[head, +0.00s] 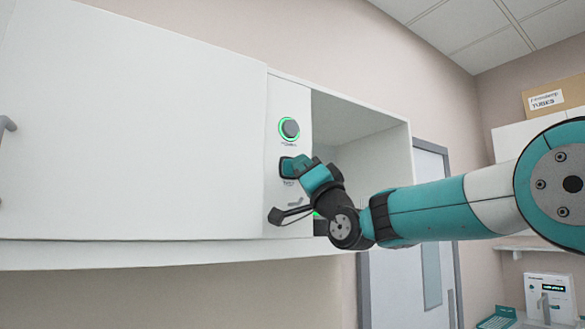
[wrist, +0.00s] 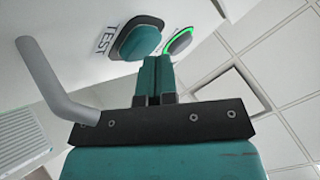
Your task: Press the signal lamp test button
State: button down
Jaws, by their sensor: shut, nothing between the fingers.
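The test button (head: 286,167) is a teal cap in a dark housing on the narrow white front panel of the wall cabinet. In the wrist view, the button (wrist: 139,41) sits beside a label reading TEST (wrist: 103,40). My gripper (head: 301,164) is shut and empty, and it partly covers the button in the head view. In the wrist view, the teal fingertips (wrist: 157,62) are close to the lower edge of the button. I cannot tell whether they touch it.
A grey knob with a glowing green ring (head: 289,129) is above the button; it also shows in the wrist view (wrist: 179,41). An open cabinet bay (head: 350,120) lies to the right. A large white cabinet door (head: 130,120) is on the left.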

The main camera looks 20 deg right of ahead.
jog(key=shift+w+a, duration=0.1)
jog(key=shift+w, duration=0.2)
jog(key=shift+s, duration=0.1)
dwell(0.4)
jog(key=shift+s+d+b, duration=0.3)
jog(key=shift+s+b, duration=0.45)
jog(key=shift+s, duration=0.05)
jog(key=shift+s+d+b, duration=0.25)
jog(key=shift+s+b, duration=0.35)
jog(key=shift+s, duration=0.2)
jog(key=shift+s+d+b, duration=0.25)
jog(key=shift+s+b, duration=0.3)
jog(key=shift+s, duration=0.25)
jog(key=shift+s+d+b, duration=0.25)
jog(key=shift+s+b, duration=0.35)
jog(key=shift+s, duration=0.2)
